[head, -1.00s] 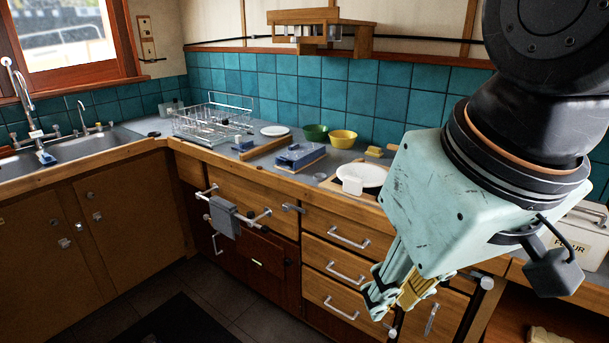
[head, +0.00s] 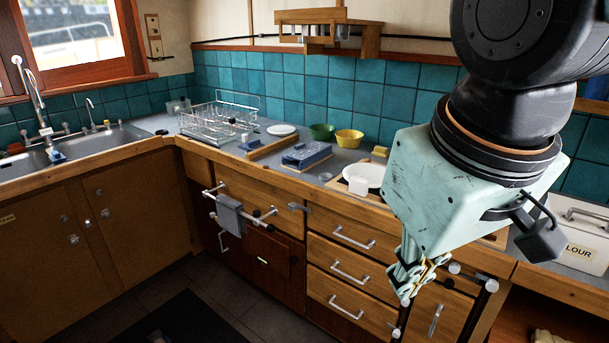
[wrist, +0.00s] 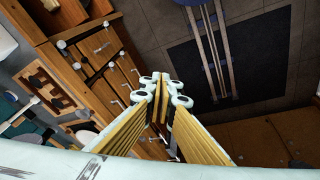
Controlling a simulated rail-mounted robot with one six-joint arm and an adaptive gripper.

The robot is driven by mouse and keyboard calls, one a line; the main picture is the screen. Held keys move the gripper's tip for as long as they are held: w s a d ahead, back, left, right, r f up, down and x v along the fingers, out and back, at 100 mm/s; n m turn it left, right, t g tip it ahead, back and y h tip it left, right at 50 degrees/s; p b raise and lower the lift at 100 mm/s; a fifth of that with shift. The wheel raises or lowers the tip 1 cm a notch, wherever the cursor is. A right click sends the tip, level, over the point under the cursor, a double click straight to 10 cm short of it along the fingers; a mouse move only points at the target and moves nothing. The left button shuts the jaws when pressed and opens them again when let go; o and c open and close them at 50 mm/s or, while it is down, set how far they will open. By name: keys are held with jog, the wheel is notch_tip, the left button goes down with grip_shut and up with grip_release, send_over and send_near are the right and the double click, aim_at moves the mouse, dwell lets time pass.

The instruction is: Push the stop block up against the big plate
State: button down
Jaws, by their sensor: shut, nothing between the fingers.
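The big plate (head: 361,173) is white and lies on the counter by a wooden board, partly hidden by my arm. A small white block (head: 358,187), which looks like the stop block, stands at the plate's front side near the counter edge. I cannot tell whether it touches the plate. My gripper (head: 404,298) is shut and empty, pointing down in front of the drawers, below and to the right of the block. In the wrist view my shut fingers (wrist: 163,97) point over the floor and drawer fronts. I cannot make out the block there.
A blue item (head: 306,155), a green bowl (head: 322,131), a yellow bowl (head: 349,137) and a yellow sponge (head: 380,152) stand around the plate. A dish rack (head: 218,122) is farther left. Drawer handles (head: 347,273) stick out near my gripper. A flour box (head: 580,245) stands at right.

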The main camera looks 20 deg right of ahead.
jog(key=w+d+r+n+h+p, duration=0.15)
jog(key=w+d+n+p, duration=0.3)
jog(key=w, duration=0.45)
jog(key=w+d+r+n+g+h+p, duration=0.1)
jog(key=w+d+n+h+p, duration=0.3)
jog(key=w, duration=0.5)
jog(key=w+d+r+n+h+p, duration=0.1)
jog(key=w+d+n+p, duration=0.2)
jog(key=w+d, duration=0.4)
jog(key=w+a+f+n+t+p, duration=0.1)
jog(key=w+f+n+p, duration=0.3)
jog(key=w, duration=0.8)
jog(key=w+a+f+n+t+p, duration=0.2)
jog(key=w+a+f+n+p, duration=0.2)
jog(key=w+f+n, duration=0.5)
jog(key=w+f+p, duration=0.1)
jog(key=w, duration=0.2)
jog(key=shift+w, duration=0.35)
jog(key=shift+h, duration=0.25)
